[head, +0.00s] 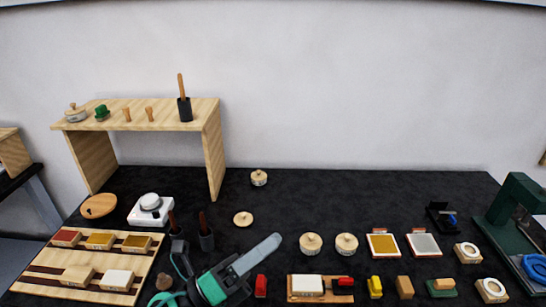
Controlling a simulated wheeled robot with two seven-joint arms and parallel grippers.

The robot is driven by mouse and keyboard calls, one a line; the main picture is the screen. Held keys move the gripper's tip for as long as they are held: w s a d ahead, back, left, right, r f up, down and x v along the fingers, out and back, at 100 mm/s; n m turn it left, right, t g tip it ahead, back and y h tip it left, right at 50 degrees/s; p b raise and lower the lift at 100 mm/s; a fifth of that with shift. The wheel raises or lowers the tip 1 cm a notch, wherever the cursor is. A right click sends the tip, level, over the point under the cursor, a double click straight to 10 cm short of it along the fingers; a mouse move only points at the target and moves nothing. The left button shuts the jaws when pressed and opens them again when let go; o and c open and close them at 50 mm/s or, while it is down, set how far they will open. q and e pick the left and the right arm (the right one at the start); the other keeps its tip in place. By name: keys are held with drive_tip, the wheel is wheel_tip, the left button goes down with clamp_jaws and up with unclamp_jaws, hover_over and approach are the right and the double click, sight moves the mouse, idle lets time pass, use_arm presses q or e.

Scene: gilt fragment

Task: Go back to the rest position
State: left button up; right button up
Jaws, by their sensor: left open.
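My left gripper (228,241), dark grey with teal parts, is at the bottom of the head view, left of the middle. Its fingers are spread wide and I see nothing held between them. It is over the front of the black table (330,200), near two dark holders (206,240) with brown handles and right of the wooden tray (45,283). I cannot tell its exact height above the table. My right gripper is not in view.
A wooden shelf (213,150) carries small items at the back left. A white scale-like device (151,209) stands before it. A green machine (508,205) stands far right. The back middle is mostly clear.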

use_arm(q)
drive_tip(key=w+a+f+n+t+y, duration=0.3)
drive_tip(key=a+n+t+y, duration=0.25)
drive_tip(key=n+y, duration=0.4)
drive_tip(key=w+a+f+n+t+y, duration=0.3)
drive_tip(key=a+n+t+y, duration=0.3)
drive_tip(key=n, duration=0.7)
drive_tip(key=s+a+f+n+g+y, duration=0.2)
drive_tip(key=a+f+n+g+y, duration=0.25)
drive_tip(key=f, duration=0.25)
drive_tip(key=s+a+f+n+g+y, duration=0.3)
drive_tip(key=a+f+n+g, duration=0.15)
drive_tip(key=f, duration=0.35)
drive_tip(key=s+f+n+g+h, duration=0.2)
drive_tip(key=s+f+n+g, duration=0.3)
drive_tip(key=s+f+g, duration=0.85)
wheel_tip(320, 180, down, 27)
drive_tip(key=s+t, duration=0.3)
drive_tip(key=s+a+f, duration=0.2)
drive_tip(key=s+f, duration=0.7)
drive_tip(key=f, duration=0.1)
drive_tip(key=s+a+f+g, duration=0.1)
drive_tip(key=s+a+f, duration=0.1)
drive_tip(key=s+f, duration=0.8)
drive_tip(key=shift+s+a+f+y, duration=0.2)
drive_tip(key=shift+f+y, duration=0.1)
drive_tip(key=shift+f, duration=0.4)
